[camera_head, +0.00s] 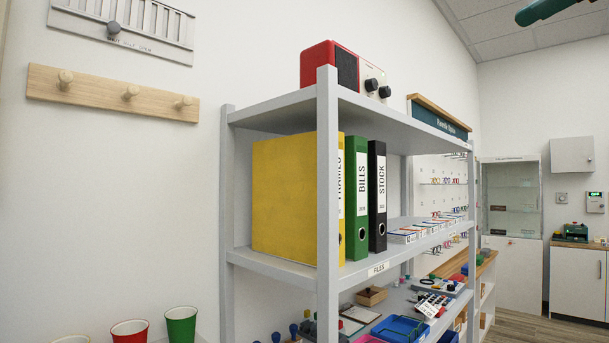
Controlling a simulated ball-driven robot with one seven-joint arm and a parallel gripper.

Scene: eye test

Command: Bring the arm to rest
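My gripper does not show clearly in the head view. A dark green rounded shape enters at the top right edge; only its lower part shows, and I cannot tell whether it belongs to my arm. No fingertips are visible, so nothing shows whether the gripper is open or holding something.
A grey shelf unit (327,190) stands close in the middle, bearing a red radio (330,66), yellow (284,194), green and black binders, and blue trays (400,329). A peg rail (100,92) is on the left wall. Cups (181,325) stand at lower left. Floor (545,330) shows at right.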

